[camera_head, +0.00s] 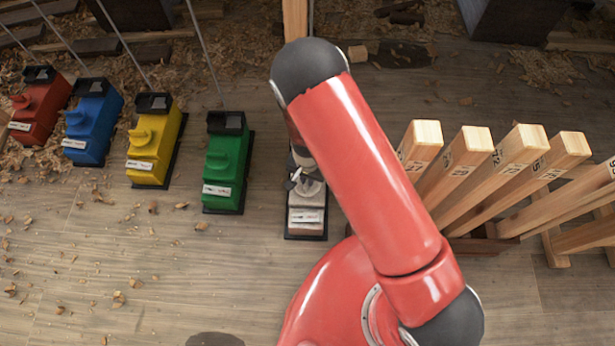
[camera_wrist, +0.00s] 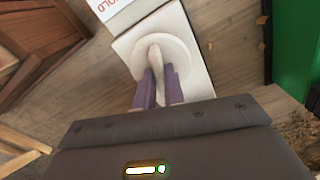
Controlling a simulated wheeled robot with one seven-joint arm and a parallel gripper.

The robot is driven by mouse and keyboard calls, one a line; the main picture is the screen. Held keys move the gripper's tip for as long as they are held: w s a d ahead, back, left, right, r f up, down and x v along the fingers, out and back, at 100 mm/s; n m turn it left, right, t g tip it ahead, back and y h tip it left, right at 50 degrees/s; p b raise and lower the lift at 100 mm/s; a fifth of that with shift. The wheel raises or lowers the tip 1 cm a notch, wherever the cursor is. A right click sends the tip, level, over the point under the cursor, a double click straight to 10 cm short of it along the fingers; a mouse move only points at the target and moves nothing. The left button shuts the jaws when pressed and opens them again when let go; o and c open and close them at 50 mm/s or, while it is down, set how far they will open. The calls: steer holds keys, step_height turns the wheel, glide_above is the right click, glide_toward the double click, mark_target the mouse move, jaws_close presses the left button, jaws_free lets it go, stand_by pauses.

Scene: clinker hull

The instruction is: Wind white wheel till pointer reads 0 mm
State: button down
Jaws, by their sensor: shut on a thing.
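The white unit (camera_head: 306,226) stands on the floor in the head view, partly hidden by my red arm. Its white wheel (camera_head: 313,188) shows just below my wrist, and a pale label is on its near end. In the wrist view the white wheel (camera_wrist: 186,50) is a round disc with a raised bar across it. My gripper (camera_wrist: 158,82) has its two purple fingers closed on that bar, one on each side. Part of a red-lettered label (camera_wrist: 112,6) shows at the top edge. I cannot make out a pointer or a mm reading in either view.
Green (camera_head: 225,165), yellow (camera_head: 155,145), blue (camera_head: 92,122) and red (camera_head: 40,108) units stand in a row to the left, each with a thin rod. Upright numbered wooden boards (camera_head: 485,175) stand close on the right. Shavings litter the floor; the front left is otherwise clear.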

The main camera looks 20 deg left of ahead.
mark_target(307, 180)
steer(key=shift+m+p, duration=0.3)
steer(key=shift+m, duration=1.7)
steer(key=c, duration=1.5)
jaws_free()
steer(key=shift+r+p, duration=0.55)
steer(key=shift+r, duration=3.35)
steer(key=shift+o, duration=0.2)
